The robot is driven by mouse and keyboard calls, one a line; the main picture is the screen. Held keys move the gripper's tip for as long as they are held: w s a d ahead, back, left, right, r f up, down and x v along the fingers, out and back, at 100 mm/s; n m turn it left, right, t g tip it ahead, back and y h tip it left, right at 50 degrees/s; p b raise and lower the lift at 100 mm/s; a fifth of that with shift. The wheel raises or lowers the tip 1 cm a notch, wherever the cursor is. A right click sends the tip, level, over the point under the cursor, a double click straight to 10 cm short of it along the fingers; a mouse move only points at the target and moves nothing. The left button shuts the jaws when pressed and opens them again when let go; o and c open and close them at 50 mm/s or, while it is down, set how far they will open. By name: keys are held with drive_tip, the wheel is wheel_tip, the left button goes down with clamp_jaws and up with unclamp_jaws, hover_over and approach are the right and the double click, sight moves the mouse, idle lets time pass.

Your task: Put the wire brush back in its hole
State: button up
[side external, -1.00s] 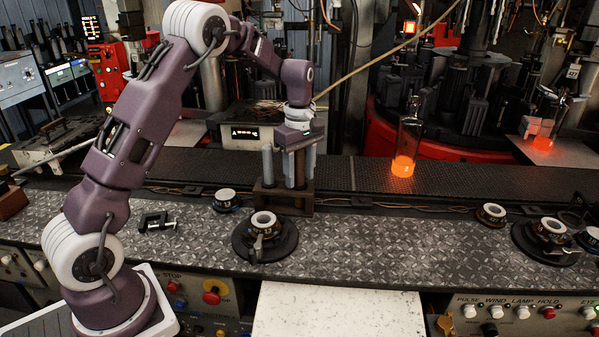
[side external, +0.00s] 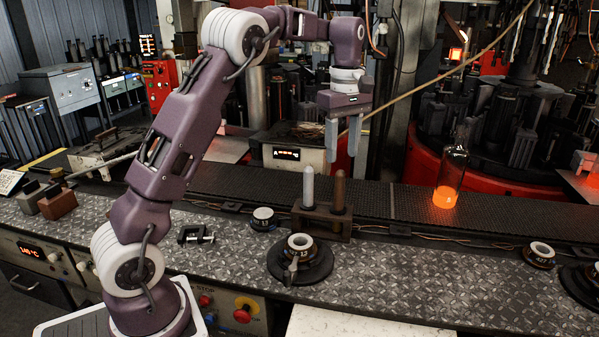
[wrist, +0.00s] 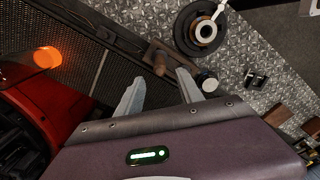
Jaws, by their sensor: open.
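A dark brown rack (side external: 321,221) stands on the bench. In it stand a brown upright handle (side external: 339,192), likely the wire brush's, and a pale grey pointed tool (side external: 308,187) on its left. The bristles are not visible, so I cannot tell for sure which is the brush. My gripper (side external: 343,155) is open and empty, pointing down above the brown handle and apart from it. In the wrist view my open gripper (wrist: 159,90) has the brown handle (wrist: 158,62) between and beyond its fingers.
A round dark mould base with a ring (side external: 300,260) stands in front of the rack. A small ring (side external: 263,218) and a black clamp (side external: 196,234) lie to the left. A glowing bottle (side external: 447,180) stands on the conveyor (side external: 410,200) to the right.

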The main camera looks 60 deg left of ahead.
drive_tip(key=s+d+r+m+t, duration=0.2)
drive_tip(key=s+d+r+m, duration=0.25)
drive_tip(key=s, duration=0.35)
drive_tip(key=s+d+r+m+t, duration=0.1)
drive_tip(key=s+d+r+m, duration=0.2)
drive_tip(key=s+d+m, duration=0.3)
drive_tip(key=s+d+f+m+t, duration=0.1)
drive_tip(key=s+d+f+m, duration=0.1)
drive_tip(key=s, duration=0.6)
drive_tip(key=s+d+f+m+t, duration=0.1)
drive_tip(key=s+f+m, duration=0.3)
drive_tip(key=s, duration=0.4)
drive_tip(key=shift+s+d+m+t, duration=0.15)
drive_tip(key=shift+d+m+t, duration=0.2)
drive_tip(key=shift+m, duration=0.4)
